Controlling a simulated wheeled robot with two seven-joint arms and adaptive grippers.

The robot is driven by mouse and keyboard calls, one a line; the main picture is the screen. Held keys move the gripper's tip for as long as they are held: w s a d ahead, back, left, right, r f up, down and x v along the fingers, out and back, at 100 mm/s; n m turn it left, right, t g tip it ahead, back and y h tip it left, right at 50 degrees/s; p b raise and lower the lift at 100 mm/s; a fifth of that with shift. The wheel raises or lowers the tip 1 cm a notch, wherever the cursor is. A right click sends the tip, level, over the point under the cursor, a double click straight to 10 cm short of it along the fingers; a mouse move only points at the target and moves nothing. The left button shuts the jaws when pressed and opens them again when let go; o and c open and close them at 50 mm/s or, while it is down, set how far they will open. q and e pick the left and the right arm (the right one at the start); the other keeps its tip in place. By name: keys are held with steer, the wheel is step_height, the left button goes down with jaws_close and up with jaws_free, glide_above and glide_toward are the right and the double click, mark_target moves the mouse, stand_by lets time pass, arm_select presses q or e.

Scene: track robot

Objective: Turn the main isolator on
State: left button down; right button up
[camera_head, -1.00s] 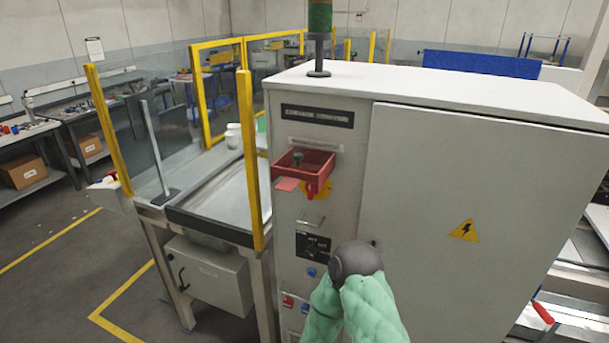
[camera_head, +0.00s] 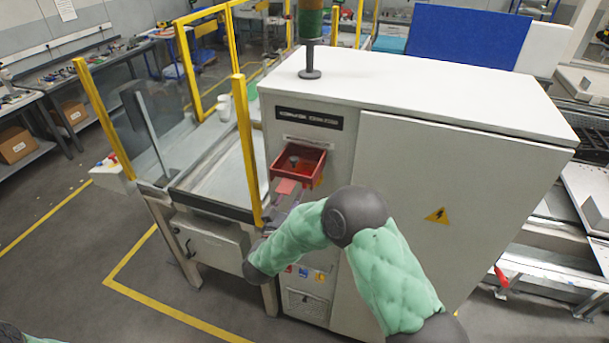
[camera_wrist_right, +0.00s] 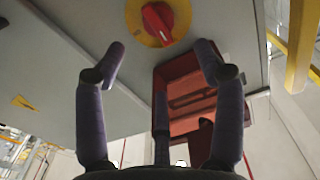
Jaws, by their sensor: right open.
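The main isolator is a red rotary handle on a round yellow plate (camera_wrist_right: 177,15) at the top of the right wrist view. Its handle lies slightly diagonal there. In the head view only a sliver of yellow shows below the red tray (camera_head: 298,165) on the grey cabinet's narrow face. My right gripper (camera_wrist_right: 160,60) is open, its fingers spread and empty, pointing toward the panel, apart from the handle. In the head view this gripper (camera_head: 282,210) is partly hidden by my green-sleeved right arm, just below the tray. My left gripper is out of view.
The red tray (camera_wrist_right: 180,95) stands out from the panel close to the right finger. A pink tag (camera_head: 287,187) hangs below it. A yellow post (camera_head: 247,150) rises left of the panel. The cabinet door (camera_head: 450,180) bears a warning triangle. Floor is free at lower left.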

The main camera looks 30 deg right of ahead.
mark_target(304, 180)
steer(key=p+x, duration=0.1)
steer(key=x, duration=0.9)
steer(key=shift+w+d, duration=0.1)
steer(key=shift+w, duration=0.05)
steer(key=c, duration=1.1)
